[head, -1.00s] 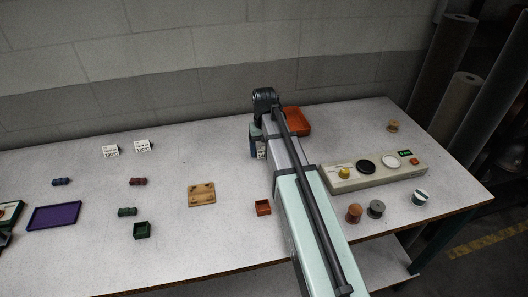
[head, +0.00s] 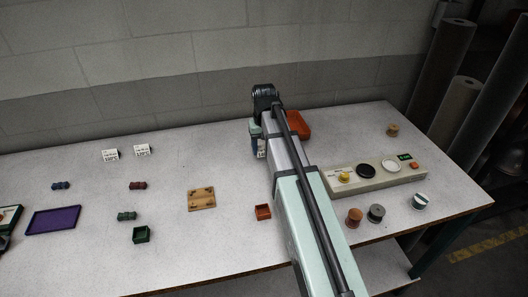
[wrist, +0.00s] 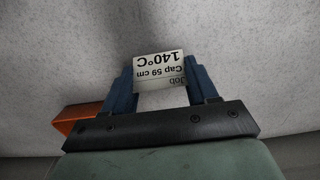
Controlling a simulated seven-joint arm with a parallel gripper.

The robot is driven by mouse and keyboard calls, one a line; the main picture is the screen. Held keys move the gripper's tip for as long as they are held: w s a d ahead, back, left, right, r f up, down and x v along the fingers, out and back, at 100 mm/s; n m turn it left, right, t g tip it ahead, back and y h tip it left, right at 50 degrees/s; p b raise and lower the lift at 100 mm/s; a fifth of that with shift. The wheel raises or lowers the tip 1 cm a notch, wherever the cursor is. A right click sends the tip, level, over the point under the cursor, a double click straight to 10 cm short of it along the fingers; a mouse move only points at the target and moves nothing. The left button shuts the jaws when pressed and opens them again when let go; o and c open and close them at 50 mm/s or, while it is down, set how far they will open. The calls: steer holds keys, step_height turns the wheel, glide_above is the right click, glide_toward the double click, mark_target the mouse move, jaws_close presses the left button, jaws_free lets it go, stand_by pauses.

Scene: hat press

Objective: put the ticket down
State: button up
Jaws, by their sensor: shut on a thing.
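The ticket (wrist: 158,71) is a small white card with black print reading "Job", "Cap 59 cm" and "140°C", upside down in the wrist view. My gripper (wrist: 161,80) has two blue fingers shut on the ticket, one at each side edge. The grey table surface lies behind the card; I cannot tell whether the card touches it. In the head view my gripper (head: 262,150) is mostly hidden behind my own arm, near the back middle of the table. Two other white printed cards (head: 110,155) (head: 142,150) stand at the back left.
An orange tray (head: 298,124) is just right of my gripper and shows in the wrist view (wrist: 78,117). A control panel (head: 375,177) with buttons lies further right. A wooden board (head: 201,199) and small red box (head: 263,212) are in front.

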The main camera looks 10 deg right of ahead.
step_height(320, 180, up, 7)
steer(key=shift+a+r, duration=0.1)
steer(key=shift+r, duration=0.05)
steer(key=a+n, duration=0.2)
steer(key=a, duration=0.7)
steer(key=m, duration=0.2)
glide_above(180, 147)
steer(key=shift+s+f, duration=0.1)
steer(key=shift+f, duration=4.8)
steer(key=shift+f, duration=0.1)
steer(key=o, duration=1)
